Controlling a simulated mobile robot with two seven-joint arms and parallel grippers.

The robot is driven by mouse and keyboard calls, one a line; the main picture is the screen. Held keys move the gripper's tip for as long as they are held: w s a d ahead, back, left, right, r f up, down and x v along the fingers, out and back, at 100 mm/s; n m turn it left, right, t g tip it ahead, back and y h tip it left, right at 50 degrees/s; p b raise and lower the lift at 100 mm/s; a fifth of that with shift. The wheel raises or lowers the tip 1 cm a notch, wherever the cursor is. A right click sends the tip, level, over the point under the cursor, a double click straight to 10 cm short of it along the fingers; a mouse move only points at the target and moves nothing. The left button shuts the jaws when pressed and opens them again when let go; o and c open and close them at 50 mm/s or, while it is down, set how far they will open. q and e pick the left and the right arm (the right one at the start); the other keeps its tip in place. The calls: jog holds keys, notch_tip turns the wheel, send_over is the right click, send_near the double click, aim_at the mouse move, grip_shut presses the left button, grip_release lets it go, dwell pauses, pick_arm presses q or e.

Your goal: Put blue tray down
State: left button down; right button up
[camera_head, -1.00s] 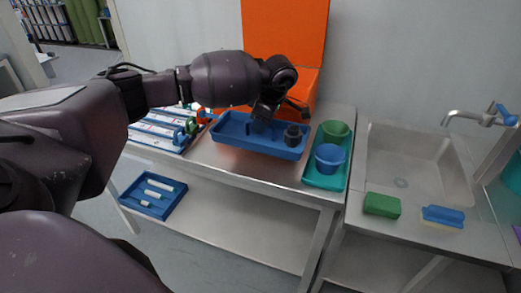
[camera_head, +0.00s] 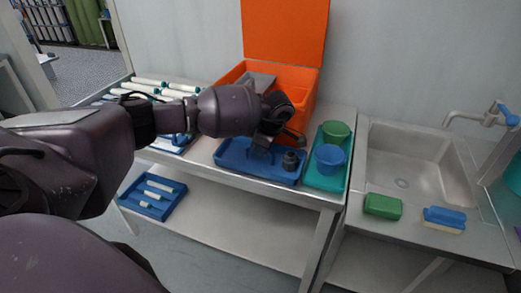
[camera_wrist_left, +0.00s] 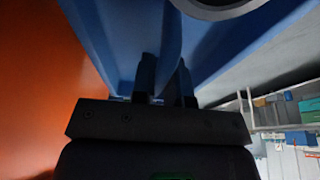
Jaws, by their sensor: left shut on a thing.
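The blue tray (camera_head: 237,158) is at the metal table, in front of the orange box, and looks level. I cannot tell for certain whether its whole underside touches the tabletop. A small dark grey cylindrical part (camera_head: 291,160) stands in its right end. My left gripper (camera_head: 262,148) reaches down into the tray from the back. In the left wrist view the gripper's fingers (camera_wrist_left: 165,82) are shut on a blue upright part of the tray (camera_wrist_left: 205,35). In the head view the fingertips are partly hidden by the wrist. My right gripper is out of view.
An open orange box (camera_head: 303,98) stands right behind the tray. A teal tray (camera_head: 325,178) with a green bowl (camera_head: 336,130) and a blue bowl (camera_head: 330,157) is close on the right. White tubes (camera_head: 150,82) lie on the left. A sink (camera_head: 410,155) is farther right.

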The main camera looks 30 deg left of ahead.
pick_arm(q)
jog(key=shift+f, duration=0.1)
jog(key=c, duration=1.1)
grip_release()
